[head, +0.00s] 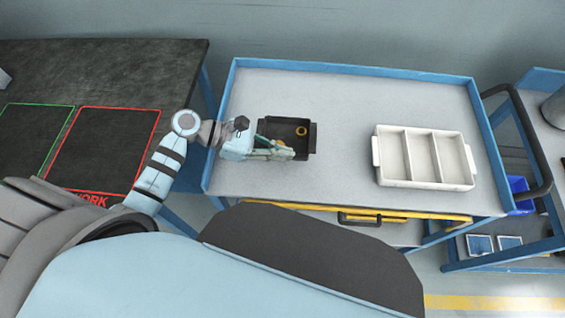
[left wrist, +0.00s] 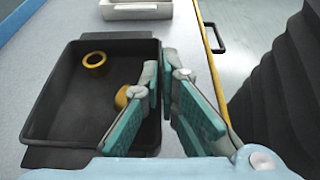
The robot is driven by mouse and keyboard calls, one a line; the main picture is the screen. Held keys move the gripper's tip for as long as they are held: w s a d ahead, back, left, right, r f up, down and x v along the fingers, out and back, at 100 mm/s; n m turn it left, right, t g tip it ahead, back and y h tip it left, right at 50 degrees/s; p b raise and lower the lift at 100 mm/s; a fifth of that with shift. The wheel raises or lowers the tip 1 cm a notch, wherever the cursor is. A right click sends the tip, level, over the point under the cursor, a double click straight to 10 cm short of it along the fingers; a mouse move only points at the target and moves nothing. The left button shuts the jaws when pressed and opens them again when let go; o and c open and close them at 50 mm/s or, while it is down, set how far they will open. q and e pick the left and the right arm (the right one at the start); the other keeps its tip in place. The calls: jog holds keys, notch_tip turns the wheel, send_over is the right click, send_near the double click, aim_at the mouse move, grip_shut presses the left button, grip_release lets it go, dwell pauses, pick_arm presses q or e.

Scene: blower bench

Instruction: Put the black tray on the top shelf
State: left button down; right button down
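The black tray (head: 297,128) stands flat on the grey top of the blue-rimmed trolley (head: 350,100), left of its middle. It holds yellow ring-like parts, which show in the left wrist view (left wrist: 95,60). My left gripper (head: 288,153) is at the tray's near side. In the left wrist view my left gripper (left wrist: 164,75) has one finger inside the tray and one outside, with its tips closed about the wall of the black tray (left wrist: 70,115). The contact itself is partly hidden by the fingers. My right gripper is out of view.
A white three-compartment tray (head: 423,157) stands on the right of the trolley top, with free room between. A dark bench (head: 150,75) with green and red outlined areas is at left. Another blue cart (head: 550,150) with a black handle is at right.

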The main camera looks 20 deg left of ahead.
aim_at(281, 169)
pick_arm(q)
notch_tip(281, 169, down, 5)
jog(key=shift+f+b, duration=0.15)
jog(key=shift+b, duration=0.55)
jog(key=c, duration=1.8)
grip_release()
jog(key=shift+a, duration=0.15)
jog(key=v, duration=1.2)
jog(key=shift+s, duration=0.1)
